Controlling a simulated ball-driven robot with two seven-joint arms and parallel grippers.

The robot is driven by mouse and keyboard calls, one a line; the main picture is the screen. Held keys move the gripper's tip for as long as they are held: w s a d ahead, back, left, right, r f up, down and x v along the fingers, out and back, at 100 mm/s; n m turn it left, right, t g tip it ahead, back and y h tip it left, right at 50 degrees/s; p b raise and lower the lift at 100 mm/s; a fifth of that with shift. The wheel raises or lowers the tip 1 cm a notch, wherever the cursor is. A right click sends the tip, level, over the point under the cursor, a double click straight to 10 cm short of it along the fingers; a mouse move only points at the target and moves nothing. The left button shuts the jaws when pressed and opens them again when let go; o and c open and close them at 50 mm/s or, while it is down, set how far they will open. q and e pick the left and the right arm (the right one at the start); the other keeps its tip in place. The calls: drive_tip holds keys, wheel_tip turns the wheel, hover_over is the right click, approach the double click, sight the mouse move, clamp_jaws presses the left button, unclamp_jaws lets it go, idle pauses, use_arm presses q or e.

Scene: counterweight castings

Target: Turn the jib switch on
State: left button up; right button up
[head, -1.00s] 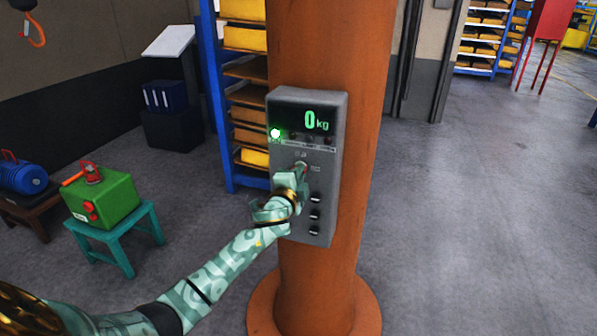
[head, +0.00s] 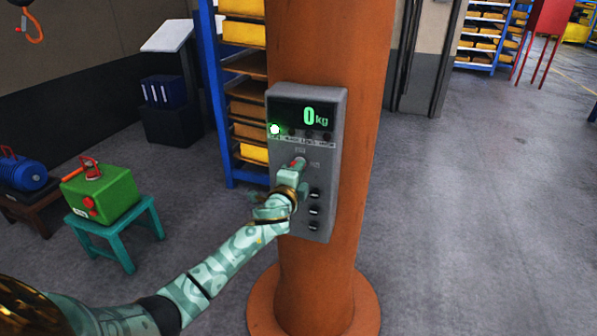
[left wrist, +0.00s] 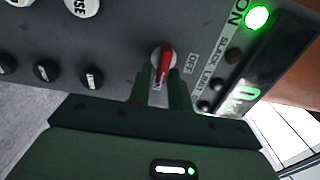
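The grey control box (head: 280,215) is mounted on an orange column and its display reads 0 kg. The jib switch (head: 299,163) is a round knob with a red handle; it also shows in the left wrist view (left wrist: 164,62). There the red handle lines up with the label below it, which seems to read ON, and the OFF label (left wrist: 192,63) is to its side. The green lamp (head: 275,129) beside ON is lit. My left gripper (head: 291,176) is just in front of the switch; its fingers (left wrist: 158,92) stand apart on either side of the knob.
Several dark knobs (head: 314,211) sit lower on the box. The orange column (head: 320,290) has a wide base. A green box (head: 105,200) on a teal stool stands at left. Shelves (head: 216,100) stand behind the column. The floor at right is clear.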

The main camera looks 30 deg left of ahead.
use_arm(q)
drive_tip(key=shift+o, duration=0.5)
drive_tip(key=v, duration=1.6)
drive_tip(key=shift+s+d, duration=0.1)
drive_tip(key=shift+d, duration=0.05)
